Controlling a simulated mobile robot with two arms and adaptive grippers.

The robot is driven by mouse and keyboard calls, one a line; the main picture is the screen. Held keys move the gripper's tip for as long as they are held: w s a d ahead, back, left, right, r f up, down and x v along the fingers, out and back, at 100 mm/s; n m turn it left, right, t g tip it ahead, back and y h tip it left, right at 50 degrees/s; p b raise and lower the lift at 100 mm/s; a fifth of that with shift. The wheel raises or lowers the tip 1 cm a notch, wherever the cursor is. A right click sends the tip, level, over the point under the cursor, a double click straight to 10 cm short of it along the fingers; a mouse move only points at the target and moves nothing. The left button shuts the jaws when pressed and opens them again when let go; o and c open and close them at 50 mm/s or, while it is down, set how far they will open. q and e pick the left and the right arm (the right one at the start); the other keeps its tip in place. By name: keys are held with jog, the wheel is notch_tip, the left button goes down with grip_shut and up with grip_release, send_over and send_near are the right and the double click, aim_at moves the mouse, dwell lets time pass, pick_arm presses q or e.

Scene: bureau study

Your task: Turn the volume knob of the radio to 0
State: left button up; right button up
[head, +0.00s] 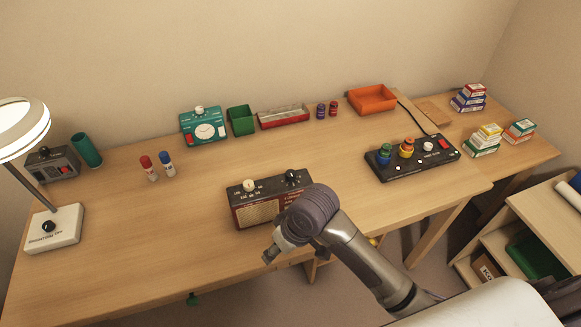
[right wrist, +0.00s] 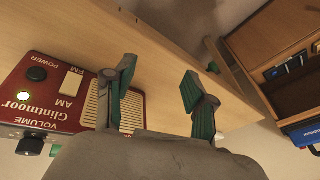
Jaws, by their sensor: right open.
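The radio (head: 243,218) is a dark red box with a pale speaker grille, near the desk's front edge in the head view. A white knob (head: 249,185) and a black knob (head: 292,176) stand on its top. In the right wrist view its red face (right wrist: 55,98) shows at the left, with "VOLUME" lettering and a knob (right wrist: 30,146) at the lower left. I cannot read the knob's setting. My right gripper (right wrist: 158,72) is open and empty beside the radio; in the head view it (head: 272,256) is in front of it, and my wrist hides the radio's right part.
A lamp (head: 55,228) stands at the left. A black control panel (head: 412,160) sits to the right.

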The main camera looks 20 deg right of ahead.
jog(key=w+r, duration=0.4)
jog(key=w, duration=0.2)
jog(key=m+g+h, duration=0.2)
jog(key=h, duration=0.1)
send_near(291, 172)
notch_tip(291, 172, down, 9)
jog(key=shift+a+f+p, duration=0.1)
jog(key=shift+a+p, duration=0.05)
jog(key=shift+p, duration=0.8)
grip_shut()
